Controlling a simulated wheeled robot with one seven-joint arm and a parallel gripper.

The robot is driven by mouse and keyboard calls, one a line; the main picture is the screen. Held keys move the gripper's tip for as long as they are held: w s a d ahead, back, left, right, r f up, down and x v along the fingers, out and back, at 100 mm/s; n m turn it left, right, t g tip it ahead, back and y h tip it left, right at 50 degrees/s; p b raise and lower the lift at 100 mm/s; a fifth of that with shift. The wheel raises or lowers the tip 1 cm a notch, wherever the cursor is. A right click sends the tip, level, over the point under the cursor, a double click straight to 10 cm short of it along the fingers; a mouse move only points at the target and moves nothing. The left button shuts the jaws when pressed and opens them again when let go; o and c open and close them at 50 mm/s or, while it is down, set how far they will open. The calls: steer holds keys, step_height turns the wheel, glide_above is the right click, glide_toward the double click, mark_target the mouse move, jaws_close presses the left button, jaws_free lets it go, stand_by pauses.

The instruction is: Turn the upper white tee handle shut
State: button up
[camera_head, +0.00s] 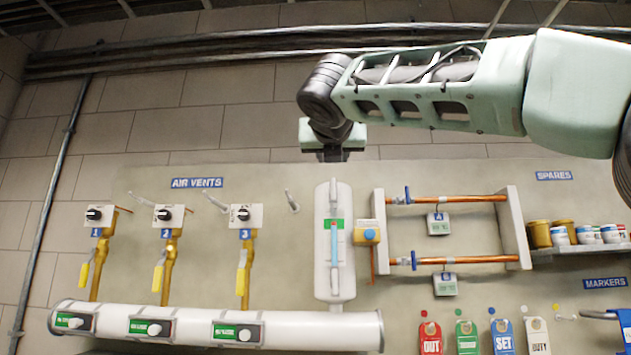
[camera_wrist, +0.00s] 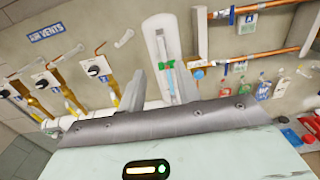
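A tall white gauge panel (camera_head: 322,262) with rounded ends stands on the wall in the middle, with a thin blue tube (camera_head: 334,243) and a green label. The upper white tee handle (camera_head: 333,192) appears as a narrow white upright piece near the panel's top; it also shows in the wrist view (camera_wrist: 161,45). A similar lower white handle (camera_head: 334,284) is near the bottom. My gripper (camera_head: 333,157) is above the panel's top, apart from the handle in the picture. In the wrist view its two fingers (camera_wrist: 161,82) are spread and empty, with the panel visible between them.
Three yellow-handled air vents and a thick white pipe (camera_head: 300,328) are at left. A yellow box (camera_head: 367,232) sits close to the panel's right side. Copper pipes (camera_head: 460,260) with blue valves, a shelf of jars and coloured tags are farther right.

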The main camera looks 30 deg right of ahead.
mark_target(333, 180)
steer(key=p+x, duration=0.4)
steer(key=x, duration=1.2)
steer(key=shift+w+d+f+p, duration=0.1)
steer(key=shift+w+d+p, duration=0.1)
steer(key=shift+p, duration=0.15)
jaws_close()
